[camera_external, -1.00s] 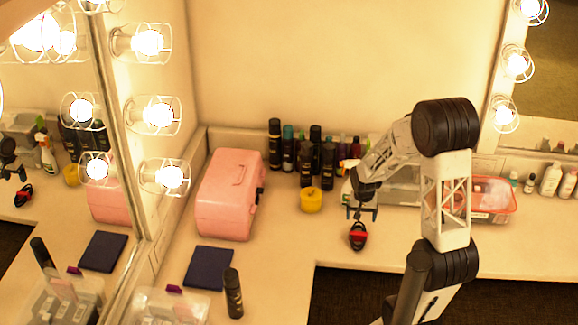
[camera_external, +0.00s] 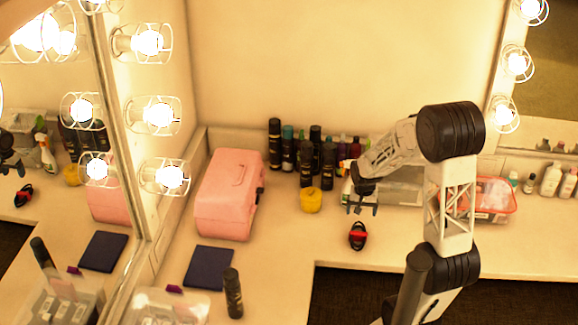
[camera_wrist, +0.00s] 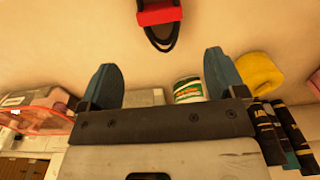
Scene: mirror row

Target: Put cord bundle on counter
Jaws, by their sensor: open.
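The cord bundle (camera_external: 357,236), black with a red band, lies on the beige counter (camera_external: 285,250) close to its front edge. In the wrist view the bundle (camera_wrist: 160,18) is at the top edge, partly cut off, beyond my fingertips. My gripper (camera_external: 361,209) is open and empty, above and slightly behind the bundle, apart from it. Its two blue-grey fingers (camera_wrist: 160,75) stand wide apart with nothing between them but the counter and a white-green container behind.
A pink case (camera_external: 228,195) and a dark blue pad (camera_external: 208,267) are further left. A red-rimmed clear bin (camera_external: 492,201) is at right. The counter left of the bundle is clear.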

